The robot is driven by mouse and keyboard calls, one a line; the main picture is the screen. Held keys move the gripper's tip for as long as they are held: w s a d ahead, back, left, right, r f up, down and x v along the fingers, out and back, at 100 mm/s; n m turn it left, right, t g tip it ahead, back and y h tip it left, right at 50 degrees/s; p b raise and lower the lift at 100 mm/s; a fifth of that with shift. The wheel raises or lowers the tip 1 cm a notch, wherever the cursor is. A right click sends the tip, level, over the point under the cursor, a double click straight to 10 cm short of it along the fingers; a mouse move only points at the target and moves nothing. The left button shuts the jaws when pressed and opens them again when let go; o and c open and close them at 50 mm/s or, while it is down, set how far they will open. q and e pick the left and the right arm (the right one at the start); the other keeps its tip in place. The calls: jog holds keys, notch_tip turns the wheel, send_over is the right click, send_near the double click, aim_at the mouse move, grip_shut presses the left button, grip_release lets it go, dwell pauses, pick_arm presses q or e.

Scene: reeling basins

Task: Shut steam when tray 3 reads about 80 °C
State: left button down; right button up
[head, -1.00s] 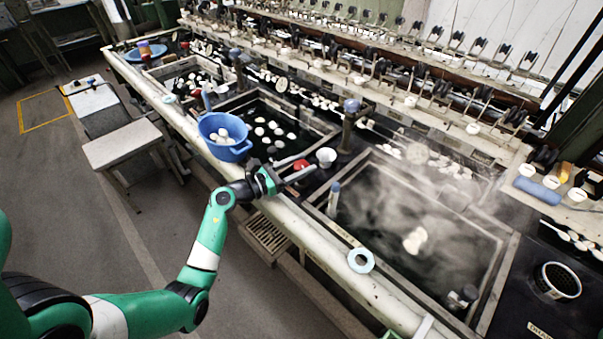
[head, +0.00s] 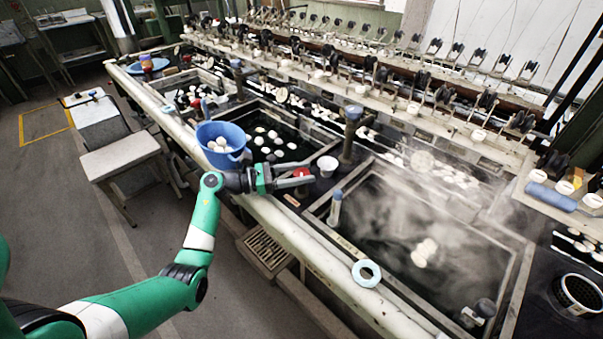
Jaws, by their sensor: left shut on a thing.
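My left gripper (head: 306,178) reaches in from the left over the ledge between the middle basin and the steaming basin. Its fingers are shut around a red knob (head: 302,172), partly hidden between them. The nearest basin (head: 322,222) holds dark water with steam rising and a few pale cocoons (head: 424,252) floating. A thermometer-like stick (head: 335,207) with a blue top stands upright at its left corner. No temperature reading is legible, and the label on the rim is too small to read. My right gripper is not in view.
A blue bowl of cocoons (head: 222,141) stands left of the gripper. A white cup (head: 327,166) and a blue-topped post (head: 350,125) stand just behind it. The reeling frame runs along the back.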

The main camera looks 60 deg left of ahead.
pick_arm(q)
jog(key=shift+c, duration=1.2)
grip_release()
jog(key=shift+s, duration=0.1)
jog(key=shift+s+a, duration=0.1)
jog(key=shift+s, duration=0.2)
jog(key=p+v, duration=0.2)
jog(key=v, duration=0.8)
jog(key=shift+s, duration=0.4)
